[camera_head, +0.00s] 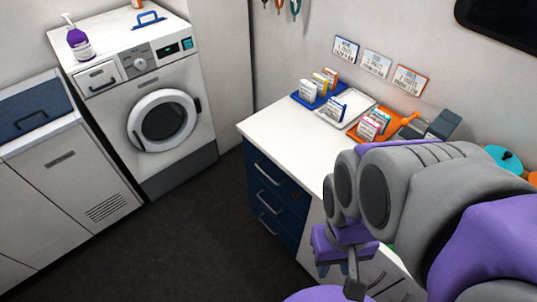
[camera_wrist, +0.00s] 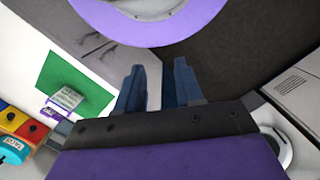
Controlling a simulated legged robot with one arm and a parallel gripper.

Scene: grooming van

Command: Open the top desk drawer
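The desk (camera_head: 285,137) has a white top and a stack of dark blue drawers at its left end. The top desk drawer (camera_head: 262,166) looks shut, with a pale bar handle across its front. Two more blue drawers with similar handles are below it. My gripper (camera_head: 342,278) is right of the drawer stack and apart from it, in front of the desk's white cabinet part. In the wrist view its two fingers (camera_wrist: 158,88) stand apart with nothing between them. My arm hides the right part of the desk in the head view.
Blue, white and orange trays (camera_head: 385,127) with small boxes stand on the desk top. A washing machine (camera_head: 160,75) and a low white cabinet (camera_head: 65,165) stand to the left. Dark floor (camera_head: 195,235) lies clear before the drawers. The wrist view shows a green mat (camera_wrist: 92,98).

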